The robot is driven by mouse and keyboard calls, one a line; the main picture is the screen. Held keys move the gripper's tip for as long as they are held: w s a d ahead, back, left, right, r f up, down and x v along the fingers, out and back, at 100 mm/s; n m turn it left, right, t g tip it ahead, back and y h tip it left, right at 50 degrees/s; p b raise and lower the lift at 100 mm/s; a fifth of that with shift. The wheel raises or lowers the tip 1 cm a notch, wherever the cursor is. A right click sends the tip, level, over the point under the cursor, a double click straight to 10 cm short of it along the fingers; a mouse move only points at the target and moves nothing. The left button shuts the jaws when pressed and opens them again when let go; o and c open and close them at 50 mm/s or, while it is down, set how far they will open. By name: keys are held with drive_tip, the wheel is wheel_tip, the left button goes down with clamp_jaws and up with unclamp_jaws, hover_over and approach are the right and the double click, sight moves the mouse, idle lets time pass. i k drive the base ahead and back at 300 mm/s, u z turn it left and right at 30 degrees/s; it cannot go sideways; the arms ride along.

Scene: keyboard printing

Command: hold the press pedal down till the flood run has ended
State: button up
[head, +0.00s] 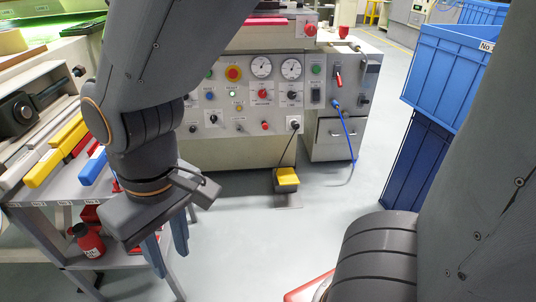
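The press pedal (287,176) is a yellow foot pedal in a dark housing on the floor, in front of the press. A black cable runs from it up to the control panel. My gripper (167,246) hangs at the left, pointing down beside the grey bench, well to the left of the pedal and apart from it. Its two blue-grey fingers are spread, with nothing seen between them. The press (245,152) has a panel of gauges, knobs and buttons. A small lamp under the READY label (231,94) looks lit pale green. Part of the panel is hidden by my arm.
The grey bench (45,212) with yellow- and blue-handled tools stands at the left, with a red bottle (88,240) on its lower shelf. Blue crates (440,75) are stacked at the right. A blue hose (347,130) hangs by the side cabinet. The floor around the pedal is clear.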

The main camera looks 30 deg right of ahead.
sight(286, 176)
drive_tip(key=z, duration=0.65)
drive_tip(key=i, duration=0.5)
drive_tip(key=z, duration=0.05)
